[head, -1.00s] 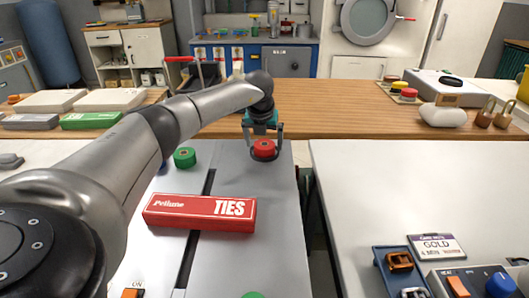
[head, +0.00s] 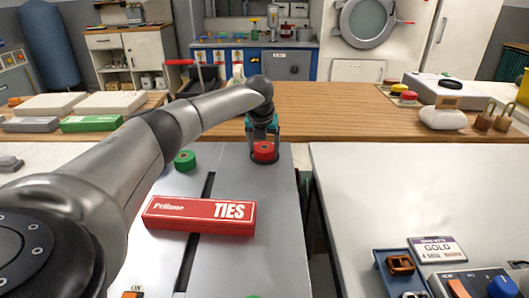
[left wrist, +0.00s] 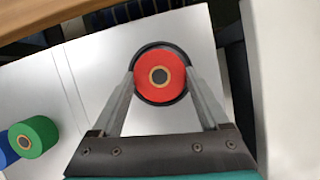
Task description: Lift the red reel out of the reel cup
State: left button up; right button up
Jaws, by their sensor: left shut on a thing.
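The red reel (head: 264,150) sits in the dark round reel cup (head: 256,160) near the far right corner of the grey machine top. My left gripper (head: 264,146) is shut on the red reel, one finger on each side. In the left wrist view the reel (left wrist: 160,77) shows from above between the fingertips of my left gripper (left wrist: 160,80). The dark rim of the cup (left wrist: 160,45) rings the reel there. How deep the reel sits in the cup is hard to tell. My right gripper is not in view.
A green reel (head: 185,160) stands on the machine top to the left, with a blue reel (left wrist: 6,152) beside it. A red TIES box (head: 199,215) lies nearer. A wooden counter (head: 330,110) runs behind. A gap separates the machine from the white table (head: 420,190) at right.

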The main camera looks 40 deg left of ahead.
pick_arm(q)
jog(key=shift+c, duration=0.7)
jog(key=shift+r, duration=0.15)
